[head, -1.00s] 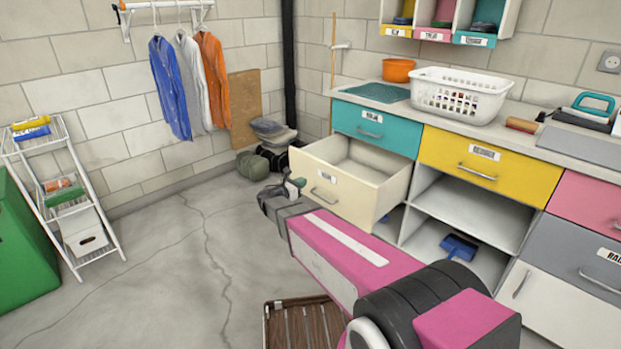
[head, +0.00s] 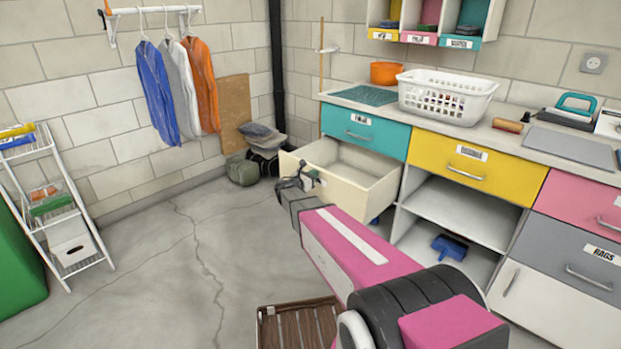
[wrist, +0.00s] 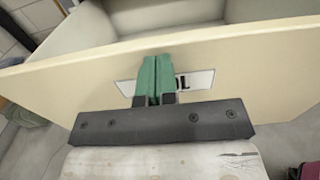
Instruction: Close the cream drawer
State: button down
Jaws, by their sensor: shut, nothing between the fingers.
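The cream drawer (head: 350,193) is pulled out well below the teal drawer and looks empty inside. Its front panel with a white label also fills the wrist view (wrist: 240,64). My gripper (head: 306,180) is at the drawer's front panel. In the wrist view its green fingers (wrist: 155,62) are shut together, holding nothing, and lie over the label. I cannot tell for sure whether the fingertips touch the panel. The drawer's handle is hidden behind my gripper and arm.
The teal drawer (head: 366,133) and the yellow drawer (head: 465,166) are shut. A blue dustpan (head: 450,247) lies on the open lower shelf. A wooden slatted crate (head: 298,325) stands on the floor by my arm.

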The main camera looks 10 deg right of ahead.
aim_at(346, 200)
jog(key=shift+d, duration=0.1)
jog(key=x, duration=3.2)
jog(key=shift+w+d, duration=0.1)
jog(key=shift+w, duration=0.1)
jog(key=v, duration=1.5)
jog(key=s+a+f+m+g+y, duration=0.1)
jog(key=s+m+g, duration=0.1)
jog(key=s+m, duration=0.2)
jog(key=s+a+f+m+g+y, duration=0.1)
jog(key=s+m, duration=0.4)
jog(key=s, duration=0.6)
jog(key=s+a+f+m+g+y, duration=0.2)
jog(key=s+f+m+g+y, duration=0.1)
jog(key=s, duration=0.4)
jog(key=shift+s+f+m+g, duration=0.15)
jog(key=shift+m+g, duration=0.15)
jog(key=shift+m, duration=0.2)
jog(key=shift+s+f+m+g, duration=0.1)
jog(key=shift+s+m+g, duration=0.15)
jog(key=shift+m, duration=0.25)
jog(key=s+a+m+g+y, duration=0.1)
jog(key=s+a+m+y, duration=0.3)
jog(key=s+a, duration=0.3)
jog(key=s+a+f+m+g+y, duration=0.1)
jog(key=s+a+m+y, duration=0.4)
jog(key=s, duration=0.8)
jog(key=shift+s+a+m+g+y, duration=0.3)
jog(key=shift+a+m+g, duration=0.45)
jog(key=shift+a+m, duration=0.35)
